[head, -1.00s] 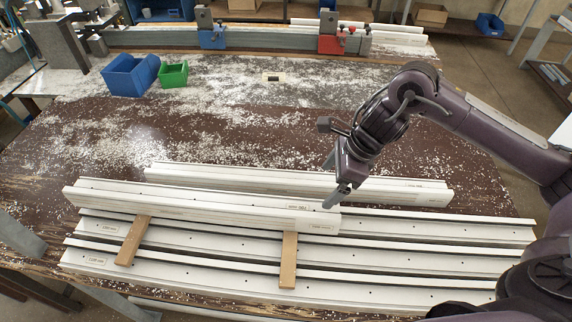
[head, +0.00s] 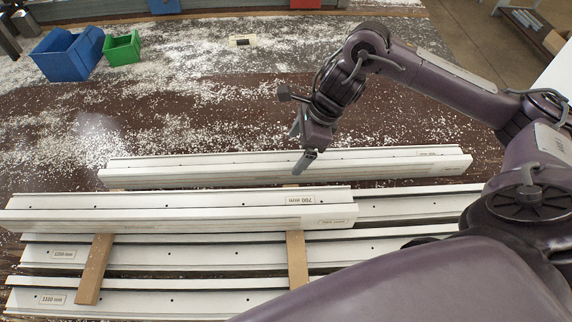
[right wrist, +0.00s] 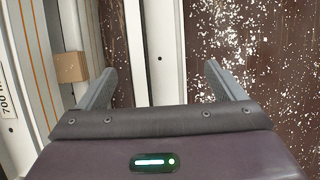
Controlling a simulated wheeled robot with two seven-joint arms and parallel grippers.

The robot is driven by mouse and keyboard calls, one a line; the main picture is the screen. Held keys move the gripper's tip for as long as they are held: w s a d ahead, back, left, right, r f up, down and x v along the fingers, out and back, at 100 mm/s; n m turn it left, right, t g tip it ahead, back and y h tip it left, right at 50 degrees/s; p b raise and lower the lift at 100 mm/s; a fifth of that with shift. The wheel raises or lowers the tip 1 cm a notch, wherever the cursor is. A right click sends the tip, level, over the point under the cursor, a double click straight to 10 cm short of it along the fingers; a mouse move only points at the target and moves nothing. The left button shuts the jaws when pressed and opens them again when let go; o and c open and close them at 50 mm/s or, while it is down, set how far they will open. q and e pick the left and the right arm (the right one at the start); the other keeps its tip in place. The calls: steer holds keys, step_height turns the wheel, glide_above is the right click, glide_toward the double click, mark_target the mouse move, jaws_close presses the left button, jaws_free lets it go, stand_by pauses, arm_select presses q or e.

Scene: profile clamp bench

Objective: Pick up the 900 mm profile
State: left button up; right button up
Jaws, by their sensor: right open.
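No label reading 900 mm is legible. A long white profile (head: 390,165) lies behind the others in the head view; the small label at its right end is too small to read. My right gripper (head: 300,146) is open and empty over the middle of this back profile, fingers pointing down. In the right wrist view the open fingers (right wrist: 162,84) stand on either side of a white profile (right wrist: 160,40), with a gap on each side. In front lies a profile labelled 700 mm (head: 180,213), which also shows in the wrist view (right wrist: 12,110). My left gripper is not in view.
A blue bin (head: 68,55) and a green bin (head: 122,48) stand back left.

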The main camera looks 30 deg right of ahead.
mark_target(288, 161)
steer(key=shift+s+a+f+p, duration=0.1)
steer(key=shift+a+f+p, duration=0.25)
steer(key=shift+f, duration=0.4)
steer(key=p+x, duration=0.1)
steer(key=x, duration=0.3)
steer(key=shift+d, duration=0.1)
steer(key=shift+f, duration=0.4)
steer(key=c, duration=1.9)
steer(key=shift+w+r, duration=0.2)
steer(key=shift+w, duration=0.1)
